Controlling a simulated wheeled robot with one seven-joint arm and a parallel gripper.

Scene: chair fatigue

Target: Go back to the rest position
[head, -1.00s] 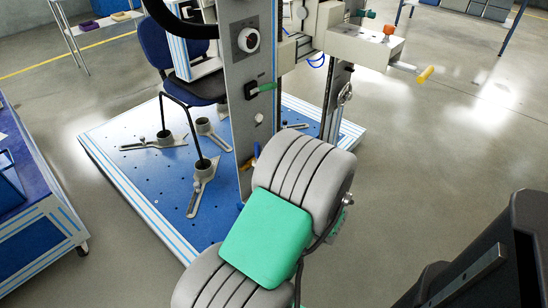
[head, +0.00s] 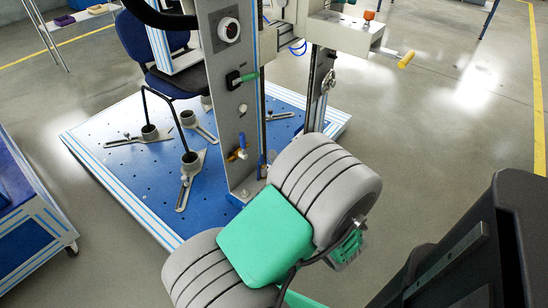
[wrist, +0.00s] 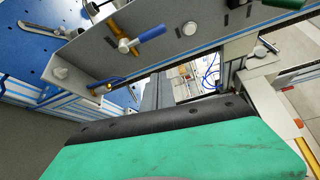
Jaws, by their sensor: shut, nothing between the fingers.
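My arm, grey with a green cover, reaches across the lower middle of the head view. My gripper (wrist: 160,122) shows in the wrist view as a black edge along a scuffed green plate. It is shut and empty, with its fingertips not clearly visible. Beyond it in the wrist view is the test rig's metal plate (wrist: 195,30) with a blue-handled valve (wrist: 140,40). In the head view the rig's upright column (head: 226,90) stands just behind my arm. I cannot tell the exact gap between gripper and rig.
The rig stands on a blue base plate (head: 110,165) with clamps. A dark blue office chair (head: 150,45) is behind the column. A yellow-tipped lever (head: 406,59) sticks out to the right. A blue bench (head: 30,215) is at left. Open floor (head: 450,120) lies to the right.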

